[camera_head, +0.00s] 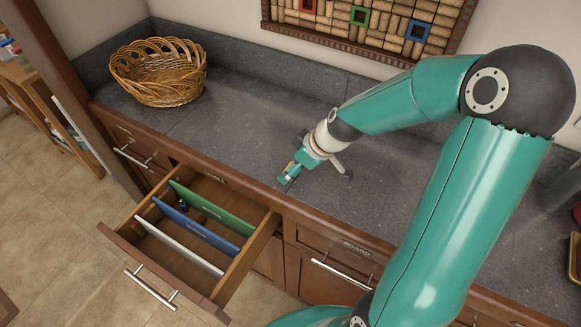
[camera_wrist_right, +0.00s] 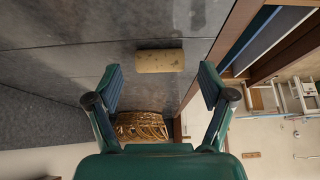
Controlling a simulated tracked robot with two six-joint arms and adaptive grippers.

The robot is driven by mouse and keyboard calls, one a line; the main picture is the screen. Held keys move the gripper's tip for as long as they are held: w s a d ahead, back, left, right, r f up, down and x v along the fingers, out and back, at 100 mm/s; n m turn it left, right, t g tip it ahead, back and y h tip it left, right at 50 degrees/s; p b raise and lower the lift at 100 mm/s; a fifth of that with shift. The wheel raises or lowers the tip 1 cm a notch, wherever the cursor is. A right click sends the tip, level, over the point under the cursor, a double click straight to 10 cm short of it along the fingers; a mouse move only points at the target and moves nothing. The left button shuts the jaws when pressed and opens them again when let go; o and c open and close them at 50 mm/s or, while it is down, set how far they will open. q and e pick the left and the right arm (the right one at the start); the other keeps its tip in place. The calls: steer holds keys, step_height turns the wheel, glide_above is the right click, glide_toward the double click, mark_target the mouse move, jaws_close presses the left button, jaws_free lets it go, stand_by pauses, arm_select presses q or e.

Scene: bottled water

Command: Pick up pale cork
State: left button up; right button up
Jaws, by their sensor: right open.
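The pale cork (camera_wrist_right: 160,61), a short tan cylinder, lies on its side on the grey countertop in the right wrist view. It shows between and just past the two fingertips of my right gripper (camera_wrist_right: 161,76). The fingers are spread with clear gaps on both sides of the cork, and neither touches it. In the head view my right gripper (camera_head: 316,175) is low over the counter near its front edge. I cannot clearly make out the cork in that view. My left gripper is not in view.
The dark grey counter (camera_head: 235,110) is mostly clear. A wicker basket (camera_head: 158,75) stands at its back left. An open drawer (camera_head: 120,237) with green, blue and white dividers juts out below the front edge. A framed cork board (camera_head: 335,18) hangs on the back wall.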

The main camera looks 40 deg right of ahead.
steer(key=shift+w+a+f, duration=0.1)
steer(key=shift+w+f, duration=0.25)
steer(key=shift+f, duration=0.2)
steer(key=c, duration=0.8)
steer(key=shift+r, duration=0.1)
